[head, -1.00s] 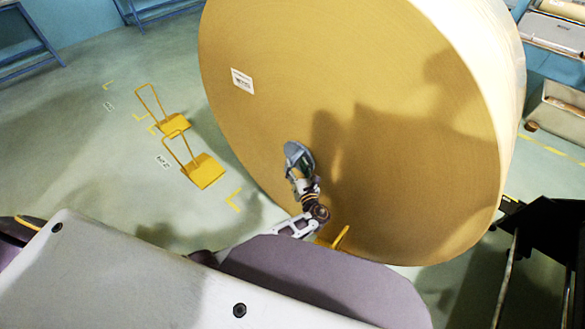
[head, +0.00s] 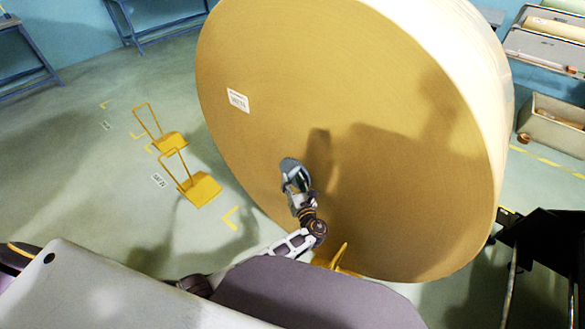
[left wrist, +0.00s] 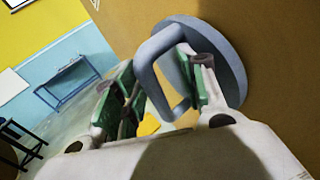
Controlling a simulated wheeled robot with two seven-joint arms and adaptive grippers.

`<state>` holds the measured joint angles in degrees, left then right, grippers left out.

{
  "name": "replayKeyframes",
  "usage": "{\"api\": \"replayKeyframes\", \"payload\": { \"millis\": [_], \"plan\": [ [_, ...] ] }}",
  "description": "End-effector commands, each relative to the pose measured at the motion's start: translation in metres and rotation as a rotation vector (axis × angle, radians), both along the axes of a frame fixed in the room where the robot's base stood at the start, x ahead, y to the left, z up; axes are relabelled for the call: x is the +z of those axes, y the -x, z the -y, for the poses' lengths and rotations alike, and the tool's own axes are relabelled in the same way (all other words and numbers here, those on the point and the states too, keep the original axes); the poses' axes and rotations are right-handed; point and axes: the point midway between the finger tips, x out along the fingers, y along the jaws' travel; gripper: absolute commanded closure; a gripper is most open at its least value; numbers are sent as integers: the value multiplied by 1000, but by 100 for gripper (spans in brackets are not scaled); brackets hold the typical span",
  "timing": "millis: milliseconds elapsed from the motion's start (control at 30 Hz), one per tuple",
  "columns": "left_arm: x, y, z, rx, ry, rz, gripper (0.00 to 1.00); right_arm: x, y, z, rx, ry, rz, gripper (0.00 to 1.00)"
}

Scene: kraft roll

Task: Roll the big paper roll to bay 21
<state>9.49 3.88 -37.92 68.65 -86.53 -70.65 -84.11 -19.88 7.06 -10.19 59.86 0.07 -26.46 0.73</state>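The big paper roll (head: 350,90) stands on its curved side, its flat brown face with a white label towards me. My left gripper (head: 298,190) is at the lower left part of this face. In the left wrist view, a grey round pad (left wrist: 232,65) with a loop handle (left wrist: 150,72) lies against the brown face. My right gripper is not in view.
Two yellow chocks with tall handles (head: 200,188) (head: 172,143) stand on the floor left of the roll. Another yellow piece (head: 340,260) shows at the roll's base. A dark frame (head: 545,245) is at the right. Open floor (head: 60,150) lies at the left.

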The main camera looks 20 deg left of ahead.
Motion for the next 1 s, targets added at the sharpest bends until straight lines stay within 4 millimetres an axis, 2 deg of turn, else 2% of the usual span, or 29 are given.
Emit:
{"api": "replayKeyframes", "payload": {
  "millis": [700,1000],
  "plan": [
    [76,-4,-6,11,-5,19,61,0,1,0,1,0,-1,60],
    [86,-2,-3,4,-3,10,61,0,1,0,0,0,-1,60]
  ]
}}
